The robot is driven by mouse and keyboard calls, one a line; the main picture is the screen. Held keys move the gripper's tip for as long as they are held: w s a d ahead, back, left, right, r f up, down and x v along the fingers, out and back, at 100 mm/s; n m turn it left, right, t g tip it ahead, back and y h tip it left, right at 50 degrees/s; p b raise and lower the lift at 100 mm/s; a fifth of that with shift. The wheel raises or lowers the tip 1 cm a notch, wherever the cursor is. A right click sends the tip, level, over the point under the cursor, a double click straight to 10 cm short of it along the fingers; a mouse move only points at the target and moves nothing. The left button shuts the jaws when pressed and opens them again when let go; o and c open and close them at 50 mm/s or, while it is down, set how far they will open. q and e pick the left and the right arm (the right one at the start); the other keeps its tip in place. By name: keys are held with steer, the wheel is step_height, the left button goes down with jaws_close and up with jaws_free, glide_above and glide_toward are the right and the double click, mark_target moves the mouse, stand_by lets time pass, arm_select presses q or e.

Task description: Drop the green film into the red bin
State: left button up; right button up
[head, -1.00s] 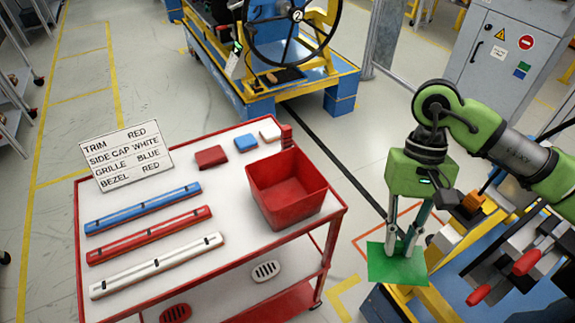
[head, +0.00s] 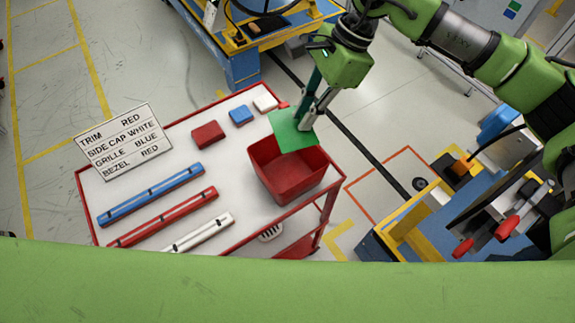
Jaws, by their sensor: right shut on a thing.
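The green film (head: 288,135) is a thin flat green sheet in the head view, at the upper middle. My right gripper (head: 303,124) is shut on it. The film hangs above the back part of the red bin (head: 297,187) and hides part of its far rim. The bin is an open red box at the right end of the cart's top. Its visible inside looks empty. I cannot tell the exact height of the film above the rim. My left gripper is not in view.
The white-topped red cart (head: 150,232) holds blue, red and white bars (head: 200,234), small red, blue and white blocks (head: 208,134), and a lettered sign (head: 122,142). A blue and yellow fixture (head: 440,215) stands at the right. My green body covers the bottom.

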step_height(320, 180, down, 3)
steer(key=shift+s+f+b, duration=0.1)
steer(key=shift+f+b, duration=0.1)
steer(key=shift+b, duration=0.3)
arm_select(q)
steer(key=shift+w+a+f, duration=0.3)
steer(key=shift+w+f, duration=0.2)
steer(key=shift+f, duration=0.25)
arm_select(e)
steer(key=shift+f, duration=0.6)
steer(key=o, duration=0.8)
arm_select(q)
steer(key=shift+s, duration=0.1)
